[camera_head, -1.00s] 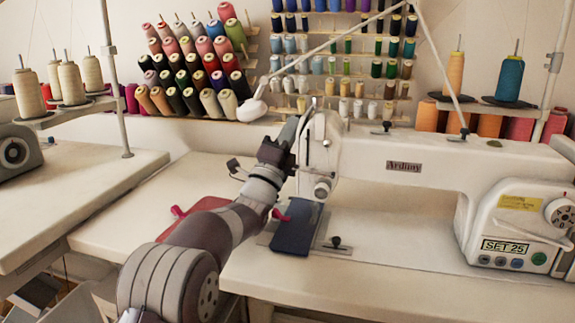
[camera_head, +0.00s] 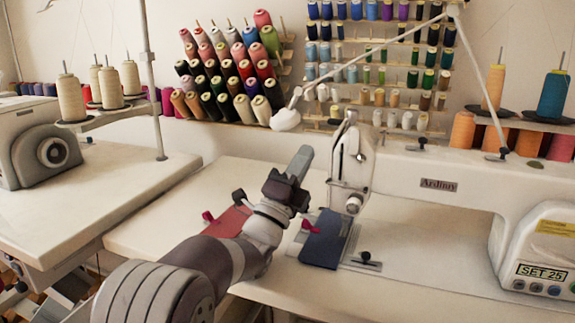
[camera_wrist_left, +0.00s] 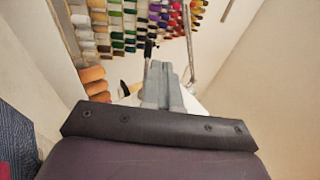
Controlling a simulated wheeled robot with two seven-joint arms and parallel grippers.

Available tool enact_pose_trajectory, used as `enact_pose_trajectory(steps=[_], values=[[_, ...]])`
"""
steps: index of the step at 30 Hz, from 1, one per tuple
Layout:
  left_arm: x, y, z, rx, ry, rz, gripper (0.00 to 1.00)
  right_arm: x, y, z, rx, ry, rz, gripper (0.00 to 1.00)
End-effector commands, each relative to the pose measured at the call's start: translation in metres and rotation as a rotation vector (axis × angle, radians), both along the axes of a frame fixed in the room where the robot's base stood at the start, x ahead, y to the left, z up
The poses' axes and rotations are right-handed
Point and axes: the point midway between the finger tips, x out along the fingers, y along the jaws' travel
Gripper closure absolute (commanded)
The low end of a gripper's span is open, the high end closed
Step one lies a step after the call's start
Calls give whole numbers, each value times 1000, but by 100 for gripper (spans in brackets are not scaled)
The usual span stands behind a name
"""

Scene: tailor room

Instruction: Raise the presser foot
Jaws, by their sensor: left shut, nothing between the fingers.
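The white sewing machine marked Ardiuny (camera_head: 450,205) stands on the right of the head view. Its needle head (camera_head: 352,160) is at its left end. The presser foot under the head is too small to make out. Dark blue fabric (camera_head: 325,240) lies below the head, and a small pink-red piece (camera_head: 309,226) sticks out at its left edge. My left gripper (camera_head: 301,157) is shut and empty, left of the needle head with a gap between them. Its closed fingers show in the left wrist view (camera_wrist_left: 163,85). My right gripper is out of view.
Red fabric (camera_head: 226,222) lies on the white table (camera_head: 150,225) behind my left arm. A second machine (camera_head: 40,145) stands at the far left. Thread racks (camera_head: 225,75) line the wall. The table front is clear.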

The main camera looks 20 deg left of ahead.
Motion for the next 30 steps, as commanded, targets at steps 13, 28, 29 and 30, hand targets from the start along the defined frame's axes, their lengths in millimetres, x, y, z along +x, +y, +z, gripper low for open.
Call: enact_pose_trajectory(steps=[13, 28, 29, 30], values=[[-58, 16, 0, 1, -1, -2, 100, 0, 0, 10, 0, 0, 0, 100], [-59, 16, 6, 1, -1, -2, 100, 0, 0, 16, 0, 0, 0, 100], [-59, 16, 11, 1, -1, -2, 100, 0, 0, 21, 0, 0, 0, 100], [-59, 16, 20, 1, -1, -2, 100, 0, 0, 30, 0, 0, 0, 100]])
